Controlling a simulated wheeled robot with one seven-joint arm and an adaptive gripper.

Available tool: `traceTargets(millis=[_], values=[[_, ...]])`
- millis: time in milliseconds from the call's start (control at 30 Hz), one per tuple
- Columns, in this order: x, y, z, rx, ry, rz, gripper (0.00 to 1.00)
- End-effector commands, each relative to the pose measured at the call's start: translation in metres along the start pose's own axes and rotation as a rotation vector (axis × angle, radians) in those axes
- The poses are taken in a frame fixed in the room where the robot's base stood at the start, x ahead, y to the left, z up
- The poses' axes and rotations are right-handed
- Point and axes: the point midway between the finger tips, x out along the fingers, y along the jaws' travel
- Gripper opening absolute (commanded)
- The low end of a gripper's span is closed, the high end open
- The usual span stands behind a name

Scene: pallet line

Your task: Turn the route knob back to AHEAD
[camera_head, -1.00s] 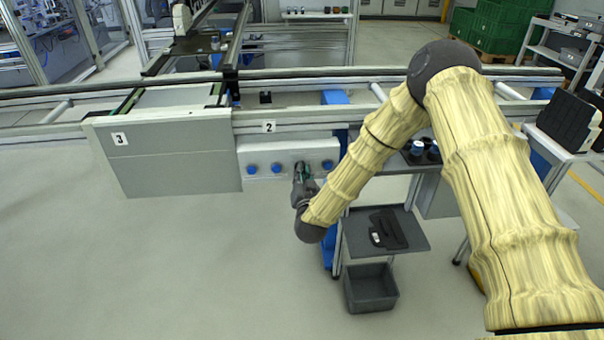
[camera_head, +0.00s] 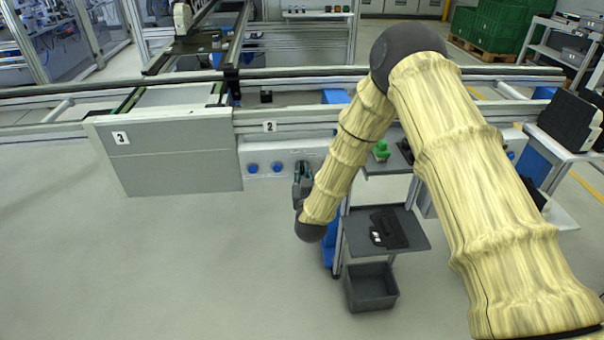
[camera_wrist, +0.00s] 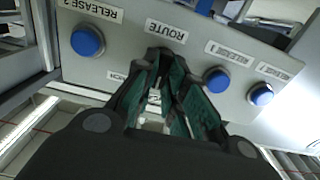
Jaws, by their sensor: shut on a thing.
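The light-grey control panel (camera_head: 262,154) is mounted on the near side of the line, with the label ROUTE (camera_wrist: 167,31) in the wrist view. My gripper (camera_wrist: 168,62) is at the panel just by this label, its green-lined fingers closed in on the route knob. The fingers hide the knob, so its pointing direction cannot be read. A small label beside the fingers (camera_wrist: 117,76) is partly covered. In the head view my gripper (camera_head: 303,172) is at the panel's right part, partly hidden by my forearm.
Blue buttons flank the gripper: one under RELEASE 2 (camera_wrist: 87,40) and two others (camera_wrist: 217,79) (camera_wrist: 261,94). Below and right are a grey cart shelf (camera_head: 412,240) with a dark item and a grey bin (camera_head: 371,286). The floor left of them is clear.

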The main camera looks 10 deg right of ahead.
Motion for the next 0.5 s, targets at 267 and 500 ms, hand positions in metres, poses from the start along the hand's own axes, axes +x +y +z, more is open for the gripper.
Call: traceTargets(millis=[267, 500], values=[[-0.0008, 0.0005, 0.0017, -0.001, -0.003, 0.0, 0.34], [-0.0004, -0.0001, 0.0009, 0.0, -0.002, -0.001, 0.34]])
